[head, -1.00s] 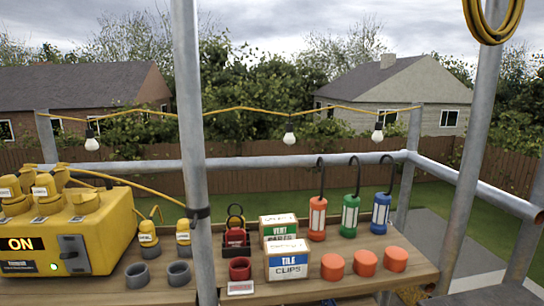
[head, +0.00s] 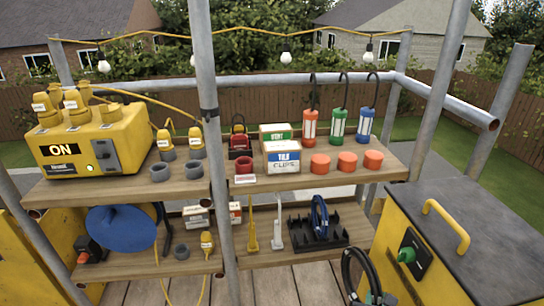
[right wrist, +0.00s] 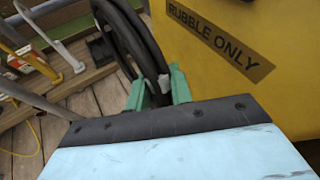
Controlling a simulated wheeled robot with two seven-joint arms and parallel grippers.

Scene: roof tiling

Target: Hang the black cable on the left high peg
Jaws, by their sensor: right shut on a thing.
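The black cable (head: 352,272) is a coil at the bottom of the head view, right of the lower shelf and beside the yellow cabinet. My right gripper (head: 376,299) is just below it, mostly cut off by the frame edge. In the right wrist view, the green fingers of my right gripper (right wrist: 160,88) are shut on the black cable (right wrist: 128,38), which stands up from them as a loop. The left high peg is not visible in these frames. My left gripper is not in view.
A yellow cabinet (head: 400,235) with a dark top stands close on the right; its side reads RUBBLE ONLY (right wrist: 220,35). A grey upright pole (head: 211,140) crosses the laden upper shelf (head: 110,188). The lower shelf (head: 285,256) holds a black tray with a blue coil.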

